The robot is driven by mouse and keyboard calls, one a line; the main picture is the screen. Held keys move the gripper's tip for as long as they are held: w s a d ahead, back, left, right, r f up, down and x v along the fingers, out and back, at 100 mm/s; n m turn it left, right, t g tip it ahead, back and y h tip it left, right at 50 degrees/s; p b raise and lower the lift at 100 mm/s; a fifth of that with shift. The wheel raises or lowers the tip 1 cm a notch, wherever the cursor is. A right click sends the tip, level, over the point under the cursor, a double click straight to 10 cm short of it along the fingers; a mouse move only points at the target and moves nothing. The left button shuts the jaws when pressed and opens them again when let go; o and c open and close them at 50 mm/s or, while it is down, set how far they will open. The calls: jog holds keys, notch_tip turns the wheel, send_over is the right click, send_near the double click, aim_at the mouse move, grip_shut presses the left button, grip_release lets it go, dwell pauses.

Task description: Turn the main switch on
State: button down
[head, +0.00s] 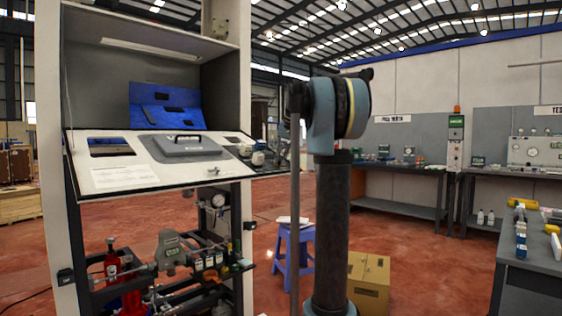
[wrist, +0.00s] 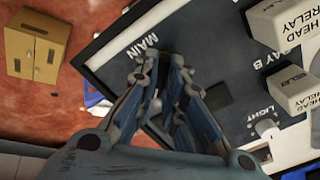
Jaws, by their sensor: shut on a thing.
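In the wrist view, a dark panel with a pale label plate (wrist: 112,55) fills the middle and right. The word MAIN (wrist: 142,47) is printed on it just beyond my fingertips. My gripper (wrist: 161,72) is at the panel just below that word, with its two fingers on either side of the main switch's place. It is shut on the main switch, which the fingers mostly hide. I cannot tell which way the switch is turned. In the head view, the cabinet (head: 49,110) stands at the left with a sloping panel (head: 120,173); the switch cannot be made out there.
In the wrist view, a LIGHT knob (wrist: 265,127) and relay blocks (wrist: 292,88) sit right of my fingers. A cardboard box (head: 369,283) and a blue stool (head: 293,250) stand on the floor. A grey workbench (head: 530,262) is at the right.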

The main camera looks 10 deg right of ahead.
jog(key=m, duration=0.4)
jog(key=shift+w+m, duration=0.1)
jog(key=shift+m, duration=0.2)
jog(key=shift+a+r+m, duration=0.1)
jog(key=shift+a+m, duration=0.05)
jog(key=shift+m, duration=1.65)
jog(key=shift+w, duration=0.1)
jog(key=c, duration=1.7)
grip_release()
jog(key=v, duration=1.2)
